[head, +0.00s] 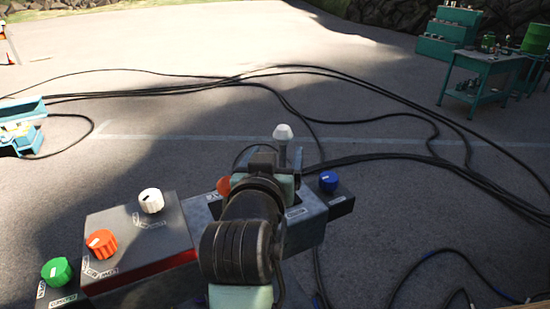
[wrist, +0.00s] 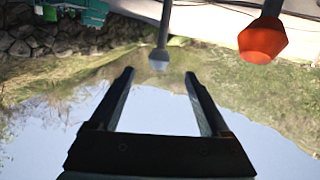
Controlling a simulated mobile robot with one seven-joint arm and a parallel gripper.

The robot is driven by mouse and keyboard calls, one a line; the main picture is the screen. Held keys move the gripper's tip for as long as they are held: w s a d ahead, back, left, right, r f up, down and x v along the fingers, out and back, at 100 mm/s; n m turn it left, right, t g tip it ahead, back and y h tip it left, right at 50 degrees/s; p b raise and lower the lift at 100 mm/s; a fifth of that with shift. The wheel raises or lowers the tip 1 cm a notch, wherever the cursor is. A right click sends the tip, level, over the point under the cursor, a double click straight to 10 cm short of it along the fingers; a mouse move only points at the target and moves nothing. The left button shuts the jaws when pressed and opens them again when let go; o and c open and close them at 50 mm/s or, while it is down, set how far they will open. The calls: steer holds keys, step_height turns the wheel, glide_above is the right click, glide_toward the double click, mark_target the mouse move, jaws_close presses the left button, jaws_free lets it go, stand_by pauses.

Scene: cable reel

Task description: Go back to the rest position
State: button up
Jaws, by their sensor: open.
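My gripper (wrist: 159,73) is open in the wrist view, with nothing between its two fingers. A lever with a pale grey knob (wrist: 158,59) hangs into that upside-down view just beyond the fingertips, with a visible gap. An orange knob on a second lever (wrist: 263,40) is to the right of the fingers. In the head view, my arm reaches over a grey control console (head: 305,222) and hides most of the gripper. The pale knob (head: 282,132) stands upright just beyond it, and the orange knob (head: 223,185) shows at its left.
Black cables (head: 290,70) cross the pavement. A green workbench (head: 480,75) stands far right, and a light-blue machine (head: 20,125) is at left.

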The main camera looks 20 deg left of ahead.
stand_by(0.4)
steer(key=s+d+r+m+t+b, duration=0.1)
steer(key=s+d+r+t, duration=0.15)
steer(key=d+r, duration=0.4)
steer(key=s+d+r+m+t, duration=0.1)
steer(key=d+r+t, duration=0.25)
steer(key=r, duration=0.55)
steer(key=s+d+r+m+t+h+b, duration=0.1)
steer(key=s+d+r+t+h, duration=0.3)
steer(key=s+d+r, duration=0.6)
step_height(320, 180, up, 3)
steer(key=shift+s+r+m+t, duration=0.1)
steer(key=shift+s+m+t, duration=0.4)
steer(key=shift+s+t, duration=0.45)
